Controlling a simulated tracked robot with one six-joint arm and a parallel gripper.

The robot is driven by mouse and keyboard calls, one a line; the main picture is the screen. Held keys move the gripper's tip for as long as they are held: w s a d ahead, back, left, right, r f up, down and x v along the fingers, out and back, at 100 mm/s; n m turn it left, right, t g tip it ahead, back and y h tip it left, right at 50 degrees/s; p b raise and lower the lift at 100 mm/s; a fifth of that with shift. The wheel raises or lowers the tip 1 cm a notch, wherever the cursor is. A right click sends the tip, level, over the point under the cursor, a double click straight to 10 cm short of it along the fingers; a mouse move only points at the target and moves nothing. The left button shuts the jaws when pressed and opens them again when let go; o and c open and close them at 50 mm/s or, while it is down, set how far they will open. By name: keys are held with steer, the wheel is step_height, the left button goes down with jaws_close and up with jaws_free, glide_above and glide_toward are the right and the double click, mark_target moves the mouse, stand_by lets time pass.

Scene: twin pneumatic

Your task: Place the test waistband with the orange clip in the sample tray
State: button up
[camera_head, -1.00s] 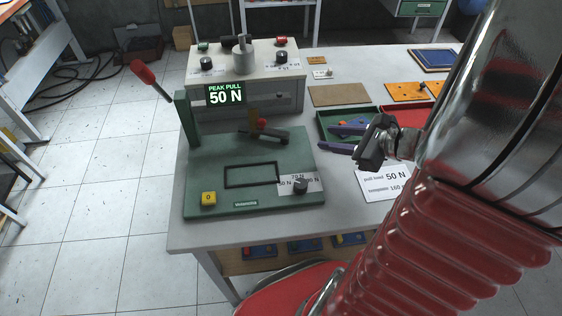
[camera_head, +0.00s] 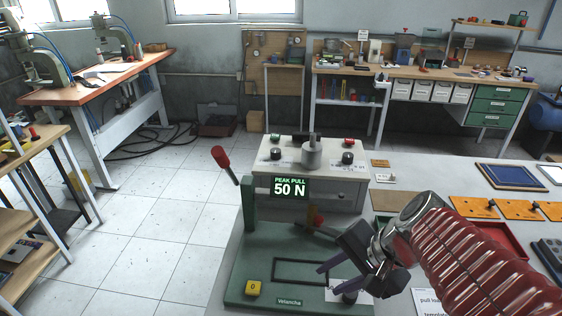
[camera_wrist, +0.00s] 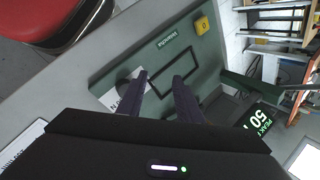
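I cannot make out the test waistband or an orange clip on it in any current view. No tray can be clearly identified as the sample tray; a red tray (camera_head: 503,238) lies partly hidden behind my arm on the right. My gripper (camera_head: 332,280) hangs over the front right of the green test fixture (camera_head: 238,272). In the wrist view my gripper (camera_wrist: 161,82) has its two dark fingers apart, with nothing seen between them. The black rectangular outline (camera_wrist: 190,65) on the fixture plate lies beyond the fingertips.
The fixture has a red-knobbed lever (camera_head: 221,157), a yellow button (camera_head: 253,288) and a display (camera_head: 289,188) reading peak pull 50 N. Orange plates (camera_head: 470,207) and a blue-framed panel (camera_head: 510,177) lie on the table's right. A red stool (camera_wrist: 50,18) stands by the table.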

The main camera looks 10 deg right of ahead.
step_height(320, 180, up, 6)
steer(key=s+a+n+t+h, duration=0.1)
steer(key=n+h, duration=0.3)
steer(key=n, duration=0.7)
steer(key=shift+s+a+r, duration=0.2)
steer(key=shift+s+a, duration=0.4)
steer(key=shift+s, duration=0.25)
